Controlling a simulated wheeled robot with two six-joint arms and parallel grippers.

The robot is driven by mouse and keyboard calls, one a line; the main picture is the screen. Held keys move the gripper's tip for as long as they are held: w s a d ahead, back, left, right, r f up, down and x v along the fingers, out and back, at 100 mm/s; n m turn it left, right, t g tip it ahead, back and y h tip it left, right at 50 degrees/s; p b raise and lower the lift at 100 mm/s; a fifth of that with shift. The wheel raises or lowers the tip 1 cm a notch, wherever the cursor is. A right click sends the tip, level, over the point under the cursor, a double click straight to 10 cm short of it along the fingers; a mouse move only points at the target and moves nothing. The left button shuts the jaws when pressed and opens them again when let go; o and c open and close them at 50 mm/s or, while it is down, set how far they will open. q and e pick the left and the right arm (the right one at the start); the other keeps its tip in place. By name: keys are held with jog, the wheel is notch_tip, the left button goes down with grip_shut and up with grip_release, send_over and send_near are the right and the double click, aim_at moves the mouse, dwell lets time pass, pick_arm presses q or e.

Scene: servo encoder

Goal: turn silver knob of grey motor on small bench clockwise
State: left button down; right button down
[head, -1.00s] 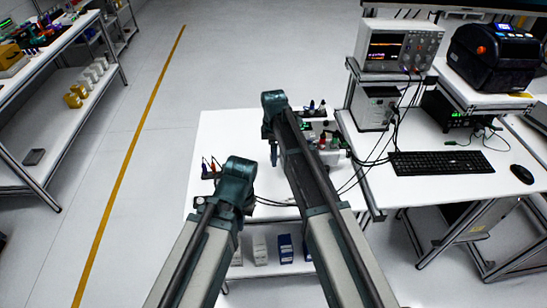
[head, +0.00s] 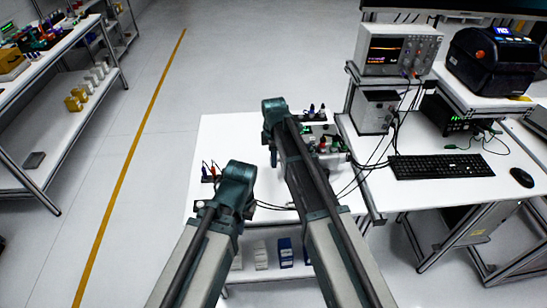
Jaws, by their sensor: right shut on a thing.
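The small white bench (head: 228,135) stands in front of me. My right arm reaches over it and bends down at its far end. My right gripper (head: 273,157) points down at the bench there, mostly hidden by the arm. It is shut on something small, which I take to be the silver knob. The knob and the grey motor are hidden behind the arm and cannot be made out. My left arm ends over the bench's front left.
Devices with cables (head: 328,145) stand on the bench right of my right arm. A workbench at right holds an oscilloscope (head: 398,50) and keyboard (head: 441,165). Cables run between the benches.

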jog(key=shift+s+f+t, duration=0.15)
jog(key=shift+s+t, duration=0.3)
jog(key=shift+t, duration=0.25)
jog(key=shift+s+f+t+b, duration=0.15)
jog(key=shift+t+b, duration=1.55)
jog(key=shift+t, duration=0.1)
jog(key=shift+t+b, duration=0.35)
jog(key=shift+t, duration=0.05)
jog(key=shift+c, duration=2.2)
grip_release()
